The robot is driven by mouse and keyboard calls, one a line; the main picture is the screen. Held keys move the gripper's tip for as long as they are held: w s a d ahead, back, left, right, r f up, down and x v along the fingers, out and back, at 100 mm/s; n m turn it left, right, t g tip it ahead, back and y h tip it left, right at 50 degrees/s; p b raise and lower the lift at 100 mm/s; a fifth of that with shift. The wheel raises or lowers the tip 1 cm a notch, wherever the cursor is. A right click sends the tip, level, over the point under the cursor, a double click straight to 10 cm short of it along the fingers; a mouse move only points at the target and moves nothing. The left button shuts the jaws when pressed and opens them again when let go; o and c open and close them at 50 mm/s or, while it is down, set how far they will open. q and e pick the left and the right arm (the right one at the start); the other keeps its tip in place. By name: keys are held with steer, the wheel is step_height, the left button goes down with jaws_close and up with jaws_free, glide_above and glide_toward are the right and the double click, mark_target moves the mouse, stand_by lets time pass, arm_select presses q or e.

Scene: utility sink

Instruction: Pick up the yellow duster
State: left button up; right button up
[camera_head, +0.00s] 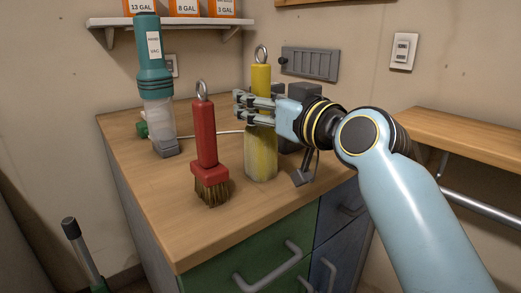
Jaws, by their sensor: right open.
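The yellow duster (261,160) stands upright on the wooden counter, with a yellow handle, a metal ring on top and a paler, streaked lower part. My right gripper (241,107) comes in from the right at the height of the handle's lower end. Its fingers are open and pass in front of the duster, covering part of it. I cannot tell whether they touch it. My left gripper is not in the picture.
A red brush (206,150) stands close left of the duster. A teal hand vacuum (157,95) stands farther back left. Dark grey objects (304,95) are behind my gripper. The wooden counter (185,230) is clear at the front left.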

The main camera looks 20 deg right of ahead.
jaws_close()
stand_by(0.3)
stand_by(0.4)
